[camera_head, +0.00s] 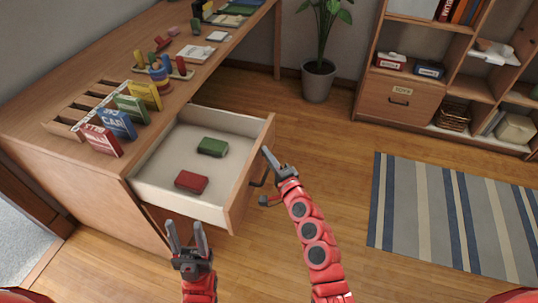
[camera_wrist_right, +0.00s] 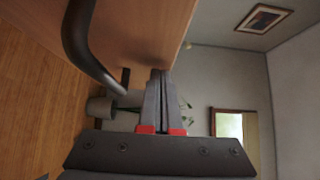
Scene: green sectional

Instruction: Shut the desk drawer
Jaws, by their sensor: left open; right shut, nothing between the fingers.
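The desk drawer (camera_head: 148,187) is pulled open from the wooden desk (camera_head: 50,125). A green box (camera_head: 213,147) and a red box (camera_head: 191,182) lie inside it. The dark handle (camera_head: 261,180) is on the outer face of the drawer front (camera_head: 243,190); a dark curved handle also shows in the right wrist view (camera_wrist_right: 78,45). My right gripper (camera_head: 268,156) is outside the drawer, close to its front and the handle. Its fingers (camera_wrist_right: 162,85) are shut and empty; contact with the front is unclear. My left gripper (camera_head: 186,232) is open and empty, near the drawer's near corner.
Colored boxes (camera_head: 118,122) stand in a wooden rack on the desktop, with toys behind. A potted plant (camera_head: 318,80) stands beyond the desk. A shelf unit (camera_head: 398,100) and a striped rug (camera_head: 455,215) are at right.

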